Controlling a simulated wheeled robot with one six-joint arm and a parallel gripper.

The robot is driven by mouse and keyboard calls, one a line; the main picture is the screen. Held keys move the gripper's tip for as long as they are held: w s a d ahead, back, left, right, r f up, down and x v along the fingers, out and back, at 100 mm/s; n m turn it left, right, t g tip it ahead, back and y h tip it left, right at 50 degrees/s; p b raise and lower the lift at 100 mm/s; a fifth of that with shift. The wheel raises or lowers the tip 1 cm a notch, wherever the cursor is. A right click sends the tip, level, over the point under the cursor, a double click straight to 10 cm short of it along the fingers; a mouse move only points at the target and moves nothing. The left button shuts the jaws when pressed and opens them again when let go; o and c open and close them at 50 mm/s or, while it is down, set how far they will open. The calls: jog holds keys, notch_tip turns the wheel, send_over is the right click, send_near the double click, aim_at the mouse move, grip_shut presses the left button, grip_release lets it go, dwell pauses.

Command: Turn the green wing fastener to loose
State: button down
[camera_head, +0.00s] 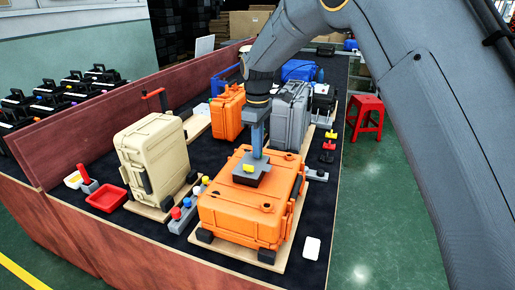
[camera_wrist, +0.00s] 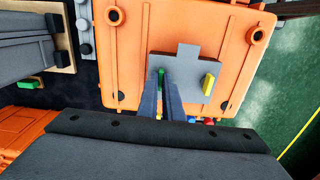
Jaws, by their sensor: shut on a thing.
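The green wing fastener (camera_wrist: 161,72) stands on a grey plate (camera_wrist: 200,62) on top of a flat orange case (camera_wrist: 130,30). In the wrist view my gripper (camera_wrist: 161,82) is shut on the fastener, with one finger on each side of it. Only the green top shows between the fingers. In the head view my gripper (camera_head: 257,156) reaches down to the plate on the orange case (camera_head: 235,215), and the green fastener is hidden there. A yellow wing fastener (camera_wrist: 208,84) stands on the same plate, right of my fingers; it also shows in the head view (camera_head: 249,168).
A beige case (camera_head: 150,160) stands to the left and a grey case (camera_head: 289,115) behind. A row of coloured knobs (camera_head: 182,212) lies close left of the orange case. A red tray (camera_head: 106,198) lies farther left. A red stool (camera_head: 367,115) stands on the green floor.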

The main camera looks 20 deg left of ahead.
jog(key=shift+r+n, duration=0.15)
jog(key=shift+n, duration=0.25)
jog(key=c, duration=1.9)
grip_release()
notch_tip(320, 180, up, 8)
jog(key=shift+f+b, duration=0.15)
jog(key=shift+b, duration=0.85)
